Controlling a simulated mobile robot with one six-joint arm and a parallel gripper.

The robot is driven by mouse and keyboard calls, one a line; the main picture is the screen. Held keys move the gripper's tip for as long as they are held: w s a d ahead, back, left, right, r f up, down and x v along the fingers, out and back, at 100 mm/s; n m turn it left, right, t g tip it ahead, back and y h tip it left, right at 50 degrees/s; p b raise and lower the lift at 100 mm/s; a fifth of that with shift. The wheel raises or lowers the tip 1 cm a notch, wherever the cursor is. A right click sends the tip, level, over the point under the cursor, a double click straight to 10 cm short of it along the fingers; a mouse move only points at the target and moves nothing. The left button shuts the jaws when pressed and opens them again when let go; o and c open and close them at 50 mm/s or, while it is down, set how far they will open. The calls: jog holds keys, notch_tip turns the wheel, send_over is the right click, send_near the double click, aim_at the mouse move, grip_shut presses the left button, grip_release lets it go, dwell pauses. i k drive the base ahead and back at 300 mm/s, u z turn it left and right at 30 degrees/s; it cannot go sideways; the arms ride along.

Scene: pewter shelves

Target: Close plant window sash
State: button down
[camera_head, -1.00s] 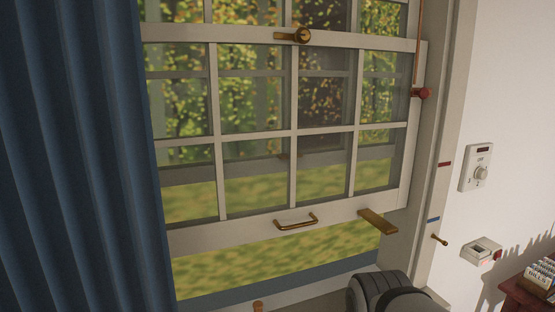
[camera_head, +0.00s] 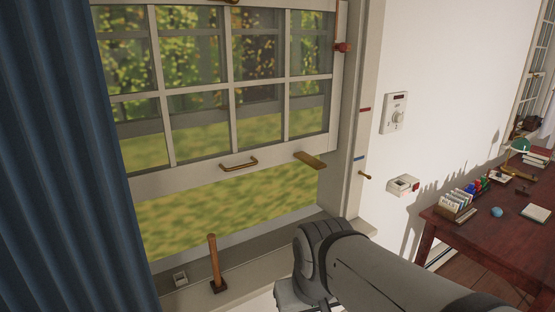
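The white lower window sash (camera_head: 205,170) is raised, with an open gap between its bottom rail and the sill. A brass pull handle (camera_head: 239,164) is on its bottom rail. A flat brass piece (camera_head: 310,160) sticks out at the rail's right end. A brass fitting (camera_head: 228,1) is partly cut off at the top. A red knob (camera_head: 343,47) hangs on a cord at the right side of the frame. My arm reaches in from the lower right, in front of the sill. My gripper is not visible.
A blue curtain (camera_head: 60,150) covers the left. A dark red desk (camera_head: 490,240) with books stands at right.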

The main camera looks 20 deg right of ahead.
aim_at(175, 177)
jog(key=z, duration=0.65)
jog(key=i, duration=1)
jog(key=u, duration=0.6)
